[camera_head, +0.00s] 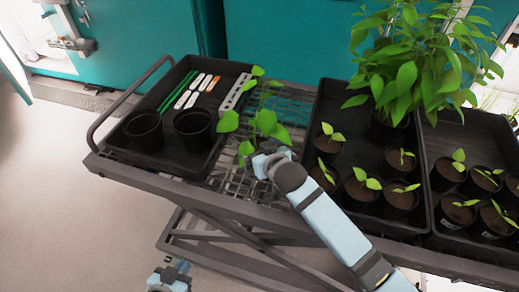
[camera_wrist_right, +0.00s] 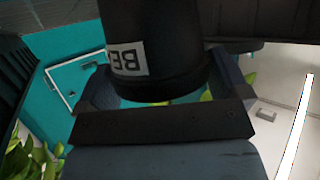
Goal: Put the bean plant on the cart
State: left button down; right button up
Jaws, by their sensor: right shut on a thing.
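The bean plant (camera_head: 256,122), a leafy green plant, is over the bare wire mesh of the cart (camera_head: 125,172), between the two black trays. My right gripper (camera_head: 266,158) is at its base, and its pot is mostly hidden in the head view. In the right wrist view the black pot (camera_wrist_right: 160,35) carries a white label, partly readable as "BE", and sits between the fingers of my right gripper (camera_wrist_right: 165,88). I cannot tell whether the pot touches the mesh. My left gripper (camera_head: 170,277) is low at the bottom edge, away from the plant; its jaws are unclear.
The left tray (camera_head: 170,165) holds two empty pots (camera_head: 144,130), labels, green stakes and a grey rack. The middle tray (camera_head: 320,110) holds seedlings and a large bushy plant (camera_head: 410,75). Another seedling tray (camera_head: 440,215) stands right. Teal chambers (camera_head: 140,35) stand behind.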

jog(key=shift+f, duration=0.15)
jog(key=o, duration=0.7)
jog(key=shift+o, duration=0.2)
jog(key=shift+r, duration=0.2)
jog(key=b+v, duration=0.1)
jog(key=v, duration=1.1)
